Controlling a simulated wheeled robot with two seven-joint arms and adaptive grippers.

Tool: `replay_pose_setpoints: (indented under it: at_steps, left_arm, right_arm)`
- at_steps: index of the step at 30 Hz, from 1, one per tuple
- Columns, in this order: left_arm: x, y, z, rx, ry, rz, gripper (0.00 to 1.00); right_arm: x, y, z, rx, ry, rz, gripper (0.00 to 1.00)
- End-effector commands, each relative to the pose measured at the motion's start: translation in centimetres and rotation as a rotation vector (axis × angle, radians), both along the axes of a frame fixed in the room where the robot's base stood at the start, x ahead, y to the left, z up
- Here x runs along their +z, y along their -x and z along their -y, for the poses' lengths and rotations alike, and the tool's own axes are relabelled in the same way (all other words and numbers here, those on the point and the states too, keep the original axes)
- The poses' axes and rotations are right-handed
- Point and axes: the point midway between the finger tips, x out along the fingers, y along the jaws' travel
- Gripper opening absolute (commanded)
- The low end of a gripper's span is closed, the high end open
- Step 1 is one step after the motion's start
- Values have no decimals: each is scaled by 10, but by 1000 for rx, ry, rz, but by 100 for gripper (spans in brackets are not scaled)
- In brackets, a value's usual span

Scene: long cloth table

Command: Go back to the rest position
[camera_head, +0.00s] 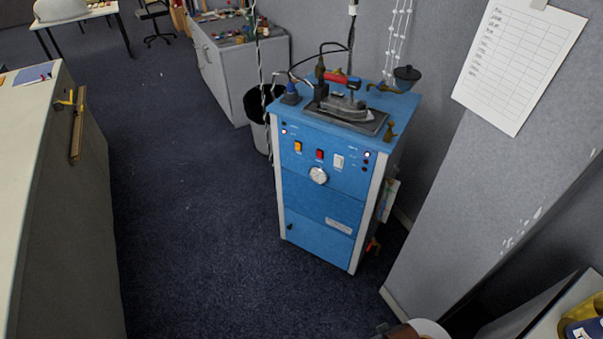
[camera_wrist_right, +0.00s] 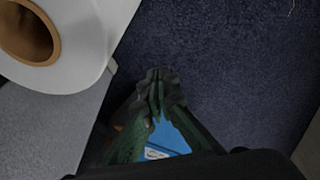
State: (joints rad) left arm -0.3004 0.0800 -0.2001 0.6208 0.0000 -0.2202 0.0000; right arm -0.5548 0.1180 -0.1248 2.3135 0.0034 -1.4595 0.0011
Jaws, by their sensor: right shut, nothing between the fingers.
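In the right wrist view my right gripper (camera_wrist_right: 157,82) is shut, its fingertips together with nothing held between them. It hangs over dark blue carpet. A blue surface with a white label (camera_wrist_right: 158,153) shows through the gap between the finger links; I cannot tell for sure what it belongs to. My left gripper is not in view, and I cannot make out my right gripper in the head view.
A blue machine (camera_head: 325,204) with an iron (camera_head: 343,104) on top stands mid-floor. A pale table (camera_head: 22,150) is left. A grey partition (camera_head: 440,205) is right. A large white roll (camera_wrist_right: 85,45) is close to my right gripper. Carpet (camera_head: 190,220) is clear.

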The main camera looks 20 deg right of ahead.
Motion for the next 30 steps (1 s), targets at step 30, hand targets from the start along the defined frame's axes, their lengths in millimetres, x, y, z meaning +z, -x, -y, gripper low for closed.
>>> replay_pose_setpoints:
  at_steps: [30]
  left_arm:
    - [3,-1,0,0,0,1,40]
  right_arm:
    - [-374,175,-16,84,-36,-178,0]
